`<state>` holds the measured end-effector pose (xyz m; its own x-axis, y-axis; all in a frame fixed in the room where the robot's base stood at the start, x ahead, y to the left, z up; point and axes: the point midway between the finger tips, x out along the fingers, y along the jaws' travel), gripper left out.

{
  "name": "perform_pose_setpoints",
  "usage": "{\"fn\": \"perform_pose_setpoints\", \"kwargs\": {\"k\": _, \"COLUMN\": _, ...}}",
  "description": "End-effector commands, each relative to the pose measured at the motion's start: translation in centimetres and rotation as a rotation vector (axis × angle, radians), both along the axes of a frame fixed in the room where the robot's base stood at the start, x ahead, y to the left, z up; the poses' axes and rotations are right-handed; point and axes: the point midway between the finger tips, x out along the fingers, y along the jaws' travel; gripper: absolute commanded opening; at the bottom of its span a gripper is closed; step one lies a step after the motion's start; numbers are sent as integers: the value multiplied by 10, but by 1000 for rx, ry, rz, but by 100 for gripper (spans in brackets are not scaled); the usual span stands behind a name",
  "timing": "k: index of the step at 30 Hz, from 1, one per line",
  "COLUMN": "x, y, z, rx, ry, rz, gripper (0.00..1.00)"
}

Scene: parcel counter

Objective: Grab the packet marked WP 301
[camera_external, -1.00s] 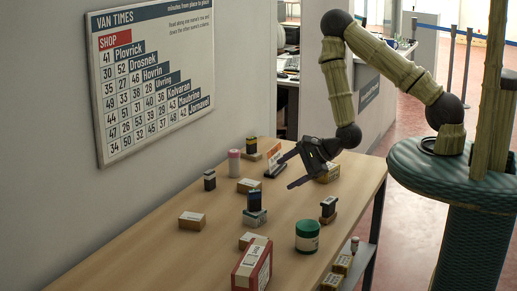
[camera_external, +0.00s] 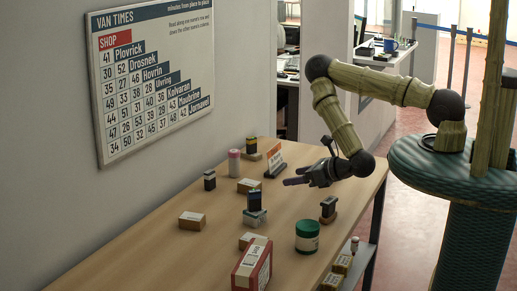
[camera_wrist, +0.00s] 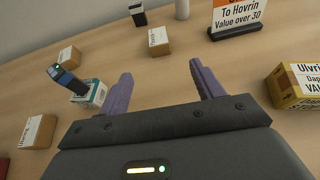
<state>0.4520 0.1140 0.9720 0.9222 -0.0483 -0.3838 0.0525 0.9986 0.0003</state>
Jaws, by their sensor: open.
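No marking WP 301 can be read in either view, so I cannot tell which packet bears it. My gripper (camera_external: 288,181) is open and empty above the table, its fingers pointing left. In the wrist view the gripper (camera_wrist: 163,86) has bare tabletop between its fingers. A small brown box (camera_wrist: 158,42) with a white label lies beyond the fingertips. Another brown box (camera_wrist: 68,56) lies farther left. A labelled box (camera_wrist: 36,130) is at the left edge. A yellow box (camera_wrist: 297,88) with large lettering is at right. A white-and-blue box (camera_wrist: 91,94) bears a dark upright device (camera_wrist: 68,80).
An orange-and-white sign (camera_external: 276,158) stands behind the gripper. A green jar (camera_external: 307,237), a red box (camera_external: 252,266) and a black item on a brown block (camera_external: 328,208) stand nearer the front.

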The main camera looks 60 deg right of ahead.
Motion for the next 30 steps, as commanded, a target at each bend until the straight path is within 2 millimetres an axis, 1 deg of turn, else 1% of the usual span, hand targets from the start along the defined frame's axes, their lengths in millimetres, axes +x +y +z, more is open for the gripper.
{"fn": "perform_pose_setpoints", "kwargs": {"k": 3, "x": 7, "y": -1, "z": -8, "rx": 2, "ry": -2, "rz": -4, "gripper": 66}}
{"fn": "perform_pose_setpoints", "kwargs": {"k": 9, "x": 21, "y": -2, "z": -14, "rx": 2, "ry": -3, "rz": -3, "gripper": 66}}
{"fn": "perform_pose_setpoints", "kwargs": {"k": 29, "x": 43, "y": -2, "z": -22, "rx": -1, "ry": -4, "rz": 1, "gripper": 66}}
{"fn": "perform_pose_setpoints", "kwargs": {"k": 30, "x": 47, "y": -3, "z": -20, "rx": -1, "ry": -4, "rz": -2, "gripper": 66}}
